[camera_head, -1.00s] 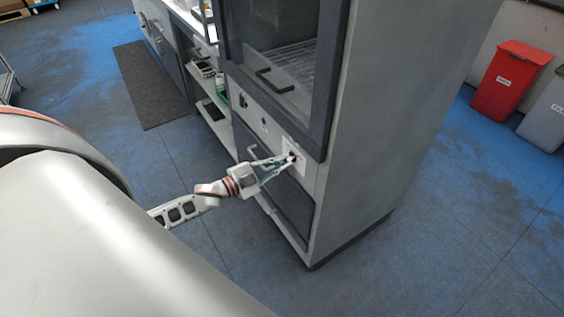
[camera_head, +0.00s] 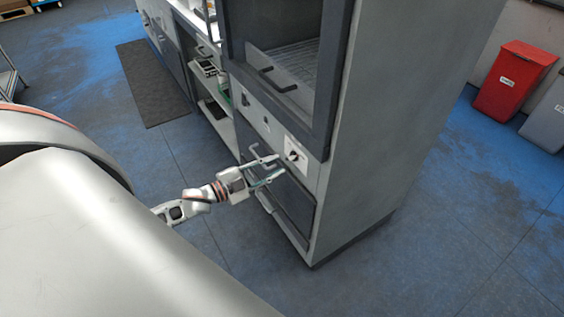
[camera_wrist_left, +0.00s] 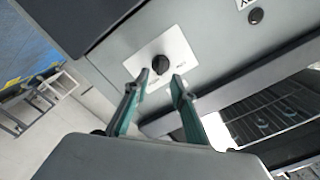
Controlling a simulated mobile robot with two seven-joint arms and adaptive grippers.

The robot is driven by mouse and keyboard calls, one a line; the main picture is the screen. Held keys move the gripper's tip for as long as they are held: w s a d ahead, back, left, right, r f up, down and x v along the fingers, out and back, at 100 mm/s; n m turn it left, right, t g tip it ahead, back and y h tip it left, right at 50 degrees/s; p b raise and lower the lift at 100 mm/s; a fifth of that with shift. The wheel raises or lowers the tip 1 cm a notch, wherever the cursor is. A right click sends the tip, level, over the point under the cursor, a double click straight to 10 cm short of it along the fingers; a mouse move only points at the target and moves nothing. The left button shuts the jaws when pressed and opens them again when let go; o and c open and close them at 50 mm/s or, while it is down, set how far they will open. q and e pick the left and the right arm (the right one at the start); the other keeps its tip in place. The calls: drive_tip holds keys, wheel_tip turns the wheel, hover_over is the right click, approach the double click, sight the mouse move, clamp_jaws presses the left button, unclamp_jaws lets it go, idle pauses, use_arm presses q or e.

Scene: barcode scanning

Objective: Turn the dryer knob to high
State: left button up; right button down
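The dryer (camera_head: 385,120) is a tall grey cabinet in the middle of the head view. Its dark knob (camera_head: 293,156) sits on a white plate on the front panel, below the upper door. In the left wrist view the black knob (camera_wrist_left: 160,64) shows clearly on the plate, just beyond the fingertips; the printed labels are too small to read. My left gripper (camera_head: 281,165) is open and empty in front of the panel, apart from the knob. Its two green fingers (camera_wrist_left: 159,78) point at the knob with a gap between them. My right gripper is not in view.
The upper door has a dark handle (camera_head: 277,80). A lower door with its own handle is below the panel. A second black button (camera_wrist_left: 256,15) is on the panel. A red bin (camera_head: 513,82) and grey bin (camera_head: 547,115) stand at the right. The floor right of the dryer is clear.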

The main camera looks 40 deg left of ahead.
use_arm(q)
drive_tip(key=v, duration=0.8)
drive_tip(key=shift+d, duration=0.15)
